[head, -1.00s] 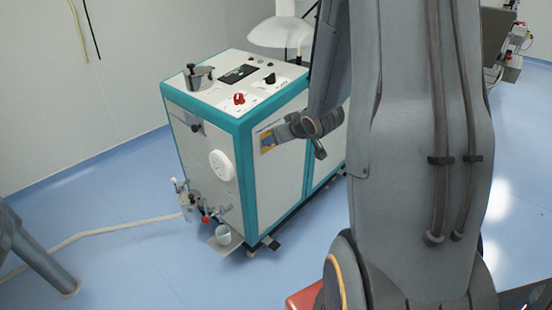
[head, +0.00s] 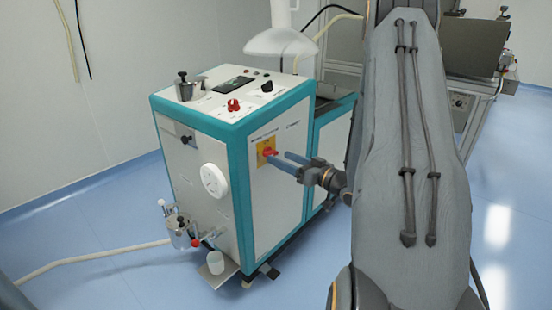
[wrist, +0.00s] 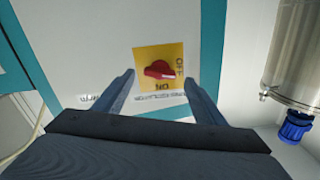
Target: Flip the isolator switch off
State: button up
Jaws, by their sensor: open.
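The isolator switch is a red rotary knob (wrist: 158,70) on a yellow plate (wrist: 172,52), marked ON and OFF. In the wrist view OFF is to the right of the knob and ON below it, upside down. The knob's grip looks roughly level in that view; which mark it points to is unclear. In the head view the knob (head: 269,152) is on the white side panel of the teal-edged machine. My gripper (wrist: 159,77) is open and empty, facing the plate, with a blue-grey finger on each side of the knob. No contact shows.
The machine (head: 235,120) has a second red knob (head: 233,104) on top and a white dial (head: 213,180) on its front. A metal cylinder with a blue cap (wrist: 297,125) is at the right in the wrist view.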

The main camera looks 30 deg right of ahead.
aim_at(274, 155)
jog(key=shift+x, duration=1.7)
jog(key=c, duration=1.1)
jog(key=shift+o, duration=0.2)
jog(key=shift+n, duration=1.6)
jog(key=o, duration=1.1)
jog(key=shift+c, duration=0.2)
jog(key=v, duration=0.8)
jog(key=shift+p, duration=0.3)
